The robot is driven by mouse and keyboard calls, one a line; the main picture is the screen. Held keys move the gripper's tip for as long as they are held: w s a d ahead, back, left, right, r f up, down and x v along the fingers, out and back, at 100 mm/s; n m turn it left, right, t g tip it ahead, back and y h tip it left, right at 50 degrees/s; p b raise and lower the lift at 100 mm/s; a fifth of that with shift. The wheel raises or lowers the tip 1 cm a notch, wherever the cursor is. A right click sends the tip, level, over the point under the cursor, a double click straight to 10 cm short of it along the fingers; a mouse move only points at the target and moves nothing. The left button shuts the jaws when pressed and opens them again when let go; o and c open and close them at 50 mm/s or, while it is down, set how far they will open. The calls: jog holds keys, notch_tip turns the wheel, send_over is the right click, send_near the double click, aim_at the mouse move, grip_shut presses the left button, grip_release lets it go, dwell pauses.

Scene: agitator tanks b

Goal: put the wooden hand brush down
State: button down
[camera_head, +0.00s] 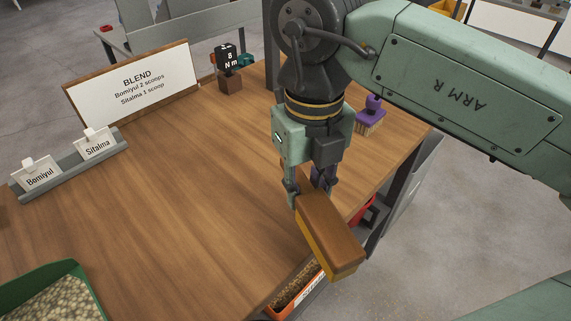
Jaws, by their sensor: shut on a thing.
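The wooden hand brush (330,234) has a brown block back and a yellowish-tan lower side. My gripper (309,192) is shut on its upper end. The brush shows in front of the right edge of the wooden table (180,210). Whether it touches the tabletop or hangs above it, I cannot tell for sure. The inner faces of the fingers are partly hidden by the brush.
A purple brush (373,104) stands near the table's far right edge. A BLEND sign (135,82), a card holder (72,163) and a small block with a black display (230,82) stand at the back left. A green scoop or bin (45,290) holds pellets. The table's middle is clear.

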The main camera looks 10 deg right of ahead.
jog(key=w, duration=0.3)
jog(key=w+p, duration=0.1)
jog(key=w, duration=0.2)
jog(key=w+a+f+p, duration=0.1)
jog(key=w, duration=0.2)
jog(key=shift+w+a, duration=0.1)
jog(key=shift+w, duration=0.1)
jog(key=shift+f+p, duration=0.6)
jog(key=shift+f, duration=1.1)
jog(key=c, duration=1.1)
grip_release()
jog(key=shift+r+p, duration=2.7)
jog(key=shift+r, duration=3.3)
